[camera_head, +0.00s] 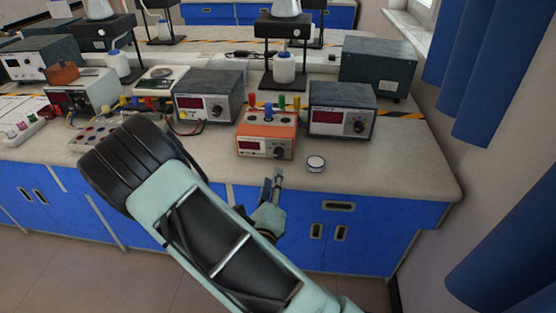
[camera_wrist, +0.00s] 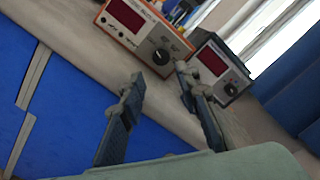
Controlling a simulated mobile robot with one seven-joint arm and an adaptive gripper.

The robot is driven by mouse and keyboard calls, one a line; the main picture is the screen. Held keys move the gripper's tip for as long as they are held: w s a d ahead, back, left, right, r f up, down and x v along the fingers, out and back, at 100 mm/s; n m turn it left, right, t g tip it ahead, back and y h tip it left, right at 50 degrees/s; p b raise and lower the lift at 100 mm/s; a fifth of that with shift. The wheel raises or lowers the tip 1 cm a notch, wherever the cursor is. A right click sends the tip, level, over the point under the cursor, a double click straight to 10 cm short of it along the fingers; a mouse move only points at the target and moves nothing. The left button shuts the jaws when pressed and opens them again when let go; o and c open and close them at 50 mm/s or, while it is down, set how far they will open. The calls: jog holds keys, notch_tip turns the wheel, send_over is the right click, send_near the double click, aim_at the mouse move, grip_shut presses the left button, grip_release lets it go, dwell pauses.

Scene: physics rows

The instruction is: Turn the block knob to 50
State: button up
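An orange instrument (camera_head: 265,131) with a dark red display and a black round knob (camera_head: 279,152) at the right of its front stands near the bench's front edge. In the wrist view the orange instrument (camera_wrist: 112,38) is tilted in the picture, and its knob (camera_wrist: 162,57) lies just beyond my fingertips. My gripper (camera_wrist: 158,78) is open and empty, its two fingers apart and not touching the knob. In the head view my gripper (camera_head: 276,180) is just in front of the bench edge, below the knob, partly hidden by my arm. The knob's setting is too small to read.
A dark instrument (camera_head: 342,110) with its own knob stands right of the orange one, another (camera_head: 208,96) to its left. A small round white-topped object (camera_head: 315,163) lies on the bench (camera_head: 400,170). The bench's right end is clear. Blue cabinets (camera_head: 350,240) are below.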

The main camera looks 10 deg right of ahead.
aim_at(278, 155)
jog(key=x, duration=0.9)
jog(key=shift+c, duration=0.4)
grip_shut()
